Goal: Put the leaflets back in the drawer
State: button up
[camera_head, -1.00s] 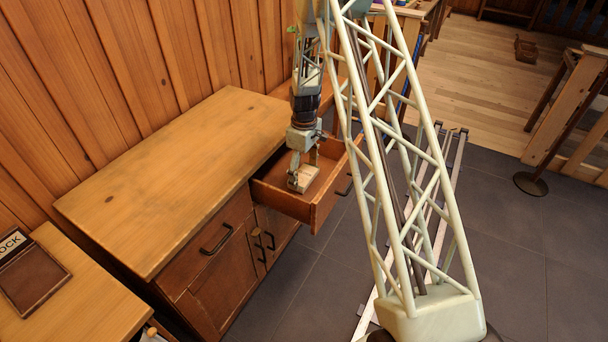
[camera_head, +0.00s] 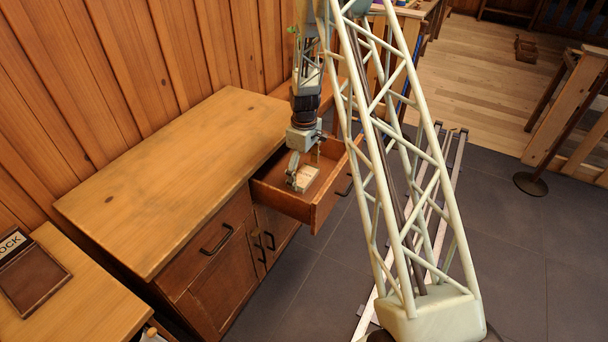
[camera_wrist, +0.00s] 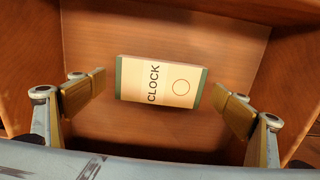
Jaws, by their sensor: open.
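The leaflets (camera_wrist: 160,82) show in the wrist view as a pale cream block with green ends, the word CLOCK and a circle. They lie flat on the floor of the open drawer (camera_head: 322,204); in the head view the leaflets (camera_head: 305,177) are a small pale block inside it. My gripper (camera_wrist: 165,98) is open, with one finger on each side of the leaflets and a gap to both. In the head view my gripper (camera_head: 305,165) is above the drawer, its fingers reaching down into it.
The drawer is pulled out of a wooden cabinet (camera_head: 180,175) with a bare top. Another counter at lower left holds a dark tray (camera_head: 35,280) with a sign. The drawer walls stand close around my gripper.

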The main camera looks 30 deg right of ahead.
notch_tip(320, 180, up, 12)
jog(key=p, duration=0.3)
dwell(0.3)
jog(key=shift+r, duration=0.1)
dwell(0.6)
notch_tip(320, 180, up, 18)
jog(key=m, duration=0.2)
send_over(304, 176)
jog(key=s+a, duration=0.6)
jog(key=s+a+r+m+t, duration=0.1)
jog(key=s+a+r, duration=0.3)
jog(key=s+r, duration=0.3)
jog(key=s+a+r+t, duration=0.1)
jog(key=s+a+r, duration=0.35)
jog(key=r, duration=0.45)
jog(key=s+a+r+m, duration=0.1)
jog(key=s+a+r, duration=0.1)
jog(key=s, duration=0.9)
jog(key=s+a+r+m+t, duration=0.1)
jog(key=s+a+r, duration=0.2)
jog(key=s, duration=0.8)
jog(key=s+a+r+m, duration=0.1)
jog(key=s+a+r, duration=0.1)
jog(key=s, duration=0.9)
jog(key=shift+a+r+m+t, duration=0.2)
jog(key=shift+r+m+t, duration=0.15)
jog(key=shift+r, duration=0.5)
